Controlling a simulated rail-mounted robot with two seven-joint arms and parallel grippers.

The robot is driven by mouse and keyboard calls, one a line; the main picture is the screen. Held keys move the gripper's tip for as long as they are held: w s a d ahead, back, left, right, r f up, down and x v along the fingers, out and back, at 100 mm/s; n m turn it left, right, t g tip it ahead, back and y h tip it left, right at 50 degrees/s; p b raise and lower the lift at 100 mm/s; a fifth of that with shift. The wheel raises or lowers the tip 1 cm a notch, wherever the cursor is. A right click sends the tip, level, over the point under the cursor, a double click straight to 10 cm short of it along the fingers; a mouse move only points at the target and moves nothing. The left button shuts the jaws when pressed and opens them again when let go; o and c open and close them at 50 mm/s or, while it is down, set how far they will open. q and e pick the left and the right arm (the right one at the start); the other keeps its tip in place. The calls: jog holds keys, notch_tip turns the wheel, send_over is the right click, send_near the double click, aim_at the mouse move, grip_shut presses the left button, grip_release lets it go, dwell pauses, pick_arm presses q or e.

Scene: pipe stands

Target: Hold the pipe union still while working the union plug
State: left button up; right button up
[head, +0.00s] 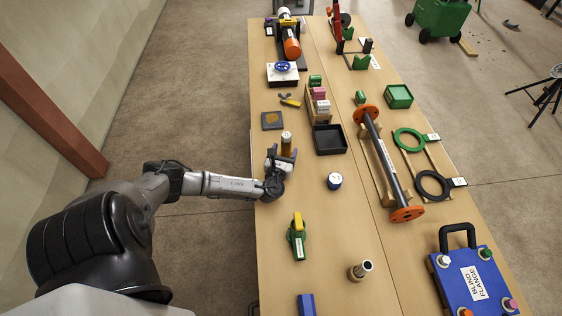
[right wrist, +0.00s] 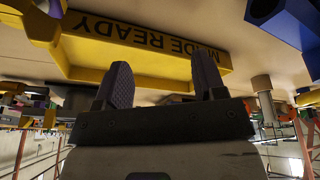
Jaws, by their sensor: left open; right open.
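An upright amber cylinder with a pale top (head: 286,143), which may be the pipe union with its plug, stands at the left edge of the table in the head view. My left gripper (head: 282,154) is open, its fingers low around the near side of this cylinder; I cannot tell whether they touch it. A short metal pipe piece (head: 361,270) stands nearer, and a blue round piece with a white top (head: 334,181) sits mid-table. My right gripper (right wrist: 165,85) is open and empty in the right wrist view; it is outside the head view.
A black tray (head: 329,151) and a green valve with a yellow handle (head: 297,236) are near the left gripper. A dark pipe with orange flanges (head: 386,160) lies to the right. A yellow lettered bar (right wrist: 145,55) is beyond the right gripper. Table between is clear.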

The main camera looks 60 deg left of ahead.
pick_arm(q)
jog(key=shift+x, duration=1.05)
pick_arm(e)
jog(key=shift+a+f, duration=0.1)
jog(key=shift+f, duration=0.05)
pick_arm(q)
jog(key=shift+c, duration=0.3)
jog(key=c, duration=1)
jog(key=o, duration=1.1)
jog(key=shift+c, duration=0.2)
jog(key=v, duration=1.2)
jog(key=shift+s+d, duration=0.1)
